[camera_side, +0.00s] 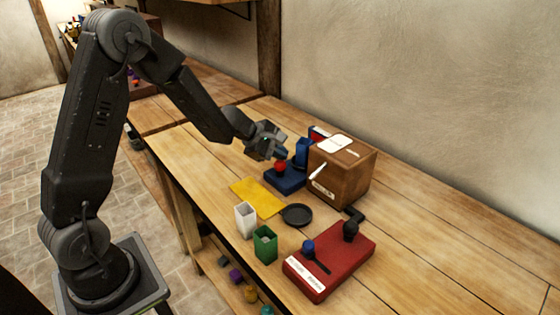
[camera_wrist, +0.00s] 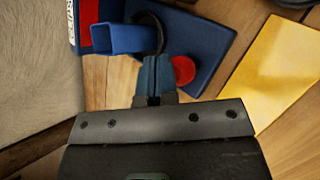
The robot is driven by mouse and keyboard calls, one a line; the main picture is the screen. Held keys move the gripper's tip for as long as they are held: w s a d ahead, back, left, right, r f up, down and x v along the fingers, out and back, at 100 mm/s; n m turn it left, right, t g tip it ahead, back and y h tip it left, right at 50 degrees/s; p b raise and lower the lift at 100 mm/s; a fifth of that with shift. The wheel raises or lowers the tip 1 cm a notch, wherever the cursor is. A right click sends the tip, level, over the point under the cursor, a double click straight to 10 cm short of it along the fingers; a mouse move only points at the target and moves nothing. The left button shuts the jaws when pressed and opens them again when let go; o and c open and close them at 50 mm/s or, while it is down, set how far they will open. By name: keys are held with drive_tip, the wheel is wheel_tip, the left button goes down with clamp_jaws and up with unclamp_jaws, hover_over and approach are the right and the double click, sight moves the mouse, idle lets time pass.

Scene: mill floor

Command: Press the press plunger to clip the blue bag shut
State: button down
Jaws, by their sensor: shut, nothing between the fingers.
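The press has a dark blue base (camera_side: 286,183) with a red plunger knob (camera_side: 280,168). In the wrist view the round red plunger top (camera_wrist: 183,70) shows just right of my fingertips, on the blue base (camera_wrist: 208,40). An upright blue shape (camera_side: 302,152), apparently the blue bag, stands at the back of the base. It seems to be the blue piece (camera_wrist: 125,39) beside a dark ring in the wrist view. My gripper (camera_side: 281,153) is shut and empty, above and close to the plunger; the wrist view shows its closed fingertips (camera_wrist: 155,78). I cannot tell whether they touch it.
A brown wooden box (camera_side: 345,178) with a lever stands right of the press. A yellow sheet (camera_side: 256,197), black dish (camera_side: 296,214), white cup (camera_side: 244,219), green cup (camera_side: 265,245) and red control board (camera_side: 325,265) lie nearer the front. Bare bench (camera_side: 430,230) is at right.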

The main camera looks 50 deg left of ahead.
sight(280, 162)
drive_tip(key=shift+f, duration=0.85)
idle(0.5)
drive_tip(key=shift+r, duration=1.4)
drive_tip(key=shift+r, duration=2.5)
